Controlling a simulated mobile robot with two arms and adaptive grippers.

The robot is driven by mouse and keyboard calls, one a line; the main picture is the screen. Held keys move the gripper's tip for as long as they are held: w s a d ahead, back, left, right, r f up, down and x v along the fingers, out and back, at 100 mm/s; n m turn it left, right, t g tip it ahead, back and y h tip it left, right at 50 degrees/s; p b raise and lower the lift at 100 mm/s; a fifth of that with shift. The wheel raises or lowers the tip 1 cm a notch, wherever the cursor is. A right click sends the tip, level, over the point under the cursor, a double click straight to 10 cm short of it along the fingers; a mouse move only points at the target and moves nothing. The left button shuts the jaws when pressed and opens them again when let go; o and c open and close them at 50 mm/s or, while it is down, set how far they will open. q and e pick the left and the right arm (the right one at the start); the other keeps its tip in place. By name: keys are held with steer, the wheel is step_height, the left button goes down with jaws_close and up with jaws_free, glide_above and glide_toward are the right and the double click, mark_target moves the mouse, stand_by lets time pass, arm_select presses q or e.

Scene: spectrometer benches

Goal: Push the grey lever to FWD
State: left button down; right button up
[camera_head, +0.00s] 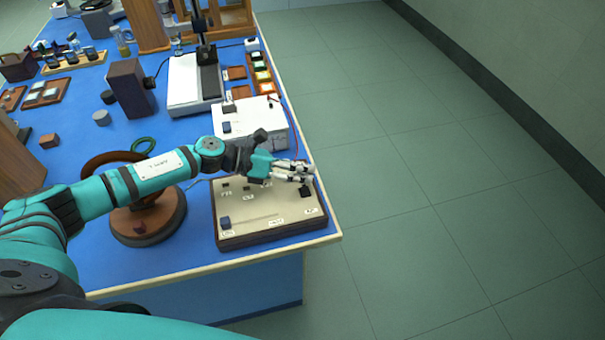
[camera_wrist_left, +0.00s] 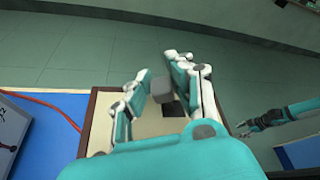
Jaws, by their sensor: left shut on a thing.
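A control board (camera_head: 262,228) with a beige top and dark wooden rim lies at the near right corner of the blue bench. My left gripper (camera_head: 308,173) reaches in over its far right part. In the left wrist view, its fingers (camera_wrist_left: 158,78) are shut on a grey block-like knob, which I take for the grey lever (camera_wrist_left: 162,90). The gripper hides the lever in the head view. The board's small labels are too blurred to read, so I cannot tell which one is FWD. My right gripper (camera_wrist_left: 247,127) shows small at the right of the left wrist view; its opening is unclear.
A white instrument box (camera_head: 248,122) stands just behind the board. A round brown stand (camera_head: 150,222) sits left of it, partly under my left arm. The bench edge (camera_head: 330,236) is close on the right, with open floor (camera_head: 440,180) beyond.

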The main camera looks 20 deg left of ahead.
arm_select(q)
steer(key=shift+w+a, duration=0.1)
stand_by(0.3)
steer(key=c, duration=1.2)
jaws_free()
steer(key=shift+o, duration=0.2)
steer(key=shift+r, duration=0.2)
step_height(320, 180, up, 10)
steer(key=shift+f, duration=0.2)
steer(key=shift+f, duration=0.1)
